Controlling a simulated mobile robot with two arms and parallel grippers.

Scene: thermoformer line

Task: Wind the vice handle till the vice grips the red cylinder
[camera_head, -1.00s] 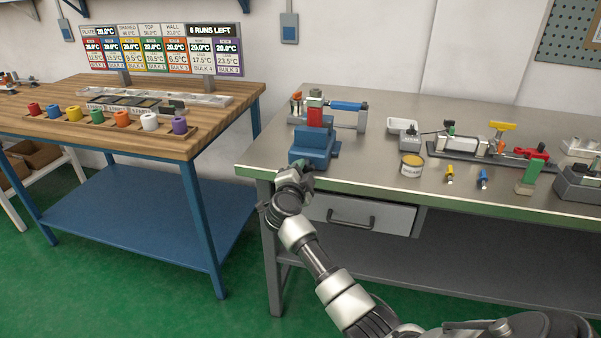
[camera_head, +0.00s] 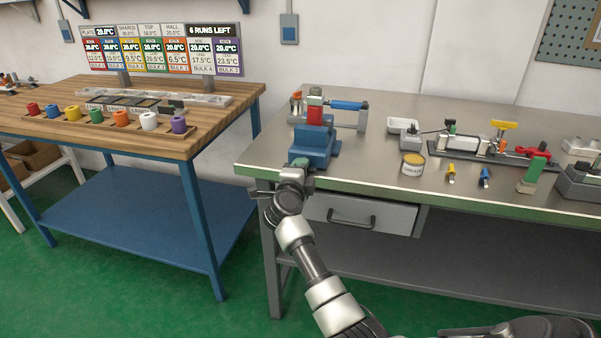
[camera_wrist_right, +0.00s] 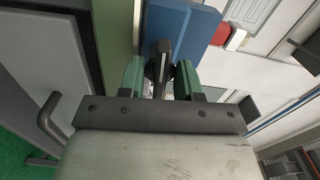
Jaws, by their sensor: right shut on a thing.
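The blue vice (camera_head: 313,142) stands at the left front corner of the metal bench. The red cylinder (camera_head: 314,110) stands upright at the vice's back end; whether the jaws touch it I cannot tell. My right gripper (camera_head: 299,164) is at the vice's front, by the bench edge. In the right wrist view, its two green fingers (camera_wrist_right: 159,78) are shut on the dark vice handle (camera_wrist_right: 161,62). The blue vice body (camera_wrist_right: 182,32) is just beyond, with a red part (camera_wrist_right: 221,34) beside it. My left gripper is not in view.
The metal bench (camera_head: 380,178) has a drawer handle (camera_head: 352,220) below its front edge, near my right arm. A wooden table (camera_head: 215,110) with coloured spools is at the left.

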